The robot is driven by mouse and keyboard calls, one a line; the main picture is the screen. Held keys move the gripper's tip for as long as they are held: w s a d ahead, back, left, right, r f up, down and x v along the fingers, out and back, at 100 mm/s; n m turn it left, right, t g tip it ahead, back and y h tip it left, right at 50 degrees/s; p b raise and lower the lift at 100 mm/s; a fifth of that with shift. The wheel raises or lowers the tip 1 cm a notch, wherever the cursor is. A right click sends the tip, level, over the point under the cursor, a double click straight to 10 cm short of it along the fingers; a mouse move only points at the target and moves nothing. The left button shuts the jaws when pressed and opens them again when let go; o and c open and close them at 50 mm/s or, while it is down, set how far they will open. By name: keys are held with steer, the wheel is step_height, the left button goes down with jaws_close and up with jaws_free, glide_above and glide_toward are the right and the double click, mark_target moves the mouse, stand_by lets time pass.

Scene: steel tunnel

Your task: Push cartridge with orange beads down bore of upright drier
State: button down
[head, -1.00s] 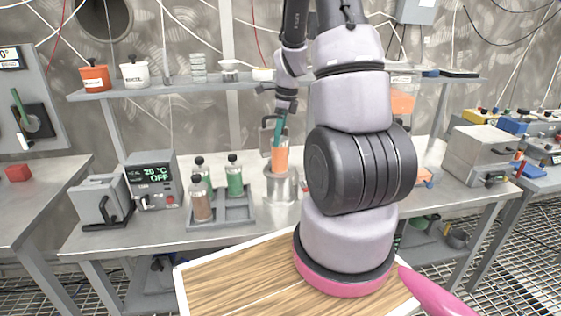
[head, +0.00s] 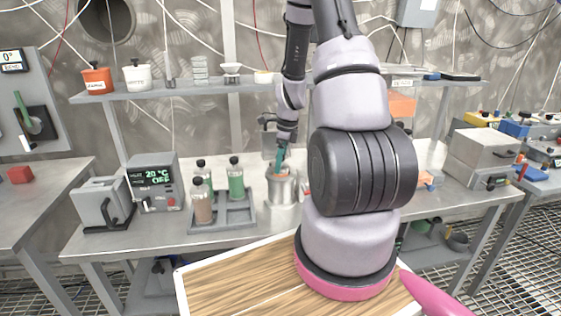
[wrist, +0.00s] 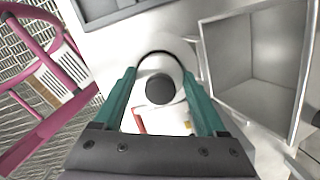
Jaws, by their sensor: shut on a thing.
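The upright drier (head: 283,192) is a steel cylinder standing on the bench. My gripper (head: 281,160) points down at its mouth, with green fingers shut on the cartridge (head: 277,175). Only a thin band of orange shows at the drier's rim in the head view; the rest of the cartridge is hidden inside the bore. In the wrist view, the cartridge's round dark top (wrist: 160,88) lies between the fingers of my gripper (wrist: 160,84), with the pale drier (wrist: 168,47) around it. The depth inside the bore cannot be seen.
A grey rack (head: 222,218) with several capped bottles stands left of the drier. Further left are a controller (head: 155,183) reading 20 °C OFF and a grey box (head: 103,198). A shelf (head: 215,88) with pots runs behind.

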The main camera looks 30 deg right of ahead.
jaws_free()
step_height(320, 180, up, 12)
steer(key=s+d, duration=0.1)
steer(key=s+a+r+n+t, duration=0.1)
steer(key=s+a+r+n, duration=0.3)
steer(key=r, duration=0.4)
steer(key=s+a+r+n+t, duration=0.2)
steer(key=a+r+n, duration=0.2)
steer(key=r+n, duration=0.25)
steer(key=s+a+r+n+t, duration=0.3)
steer(key=s+a+r+n, duration=0.3)
steer(key=s+r+n, duration=0.3)
steer(key=s+n, duration=0.2)
steer(key=s, duration=0.1)
steer(key=shift+s+a+r+y, duration=0.2)
steer(key=shift+s+r+y, duration=0.1)
steer(key=shift+s+r, duration=0.1)
steer(key=shift+w, duration=0.1)
